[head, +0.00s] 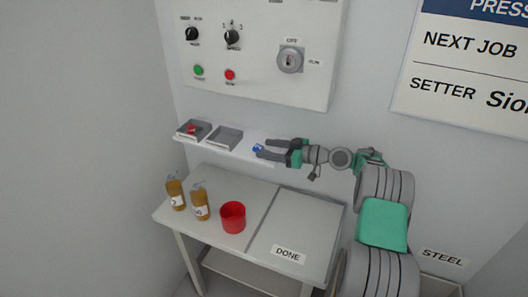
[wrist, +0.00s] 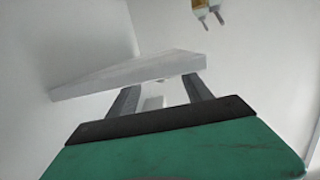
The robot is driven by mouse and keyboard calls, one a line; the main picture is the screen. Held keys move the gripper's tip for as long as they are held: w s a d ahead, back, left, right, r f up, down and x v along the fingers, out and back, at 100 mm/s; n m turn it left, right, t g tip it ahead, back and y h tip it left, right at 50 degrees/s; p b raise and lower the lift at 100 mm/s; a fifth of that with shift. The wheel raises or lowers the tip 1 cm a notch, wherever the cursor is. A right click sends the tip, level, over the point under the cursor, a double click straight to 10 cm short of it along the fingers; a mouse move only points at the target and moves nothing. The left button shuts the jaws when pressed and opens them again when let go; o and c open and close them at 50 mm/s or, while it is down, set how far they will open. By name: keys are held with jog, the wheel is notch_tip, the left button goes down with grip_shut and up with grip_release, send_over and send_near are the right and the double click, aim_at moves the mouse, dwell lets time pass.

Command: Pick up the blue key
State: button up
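The blue key (head: 258,148) is a small blue piece at the right part of the white wall shelf (head: 238,150) in the head view. My gripper (head: 264,149) reaches in from the right, with its fingertips right by the key and its fingers apart. I cannot tell whether it touches the key. In the wrist view my gripper (wrist: 161,92) has its two grey fingers spread, with the shelf (wrist: 120,76) beyond them. No blue shows there; a pale piece between the fingers is unclear.
Two grey trays sit on the shelf; the left tray (head: 194,138) holds a red item, the right tray (head: 225,146) looks empty. Below is a table (head: 262,190) with two amber bottles (head: 200,203) and a red cup (head: 233,217). A control panel (head: 262,85) hangs above.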

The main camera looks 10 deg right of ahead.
jog(key=shift+a, duration=0.5)
jog(key=c, duration=0.3)
jog(key=shift+d, duration=0.1)
grip_shut()
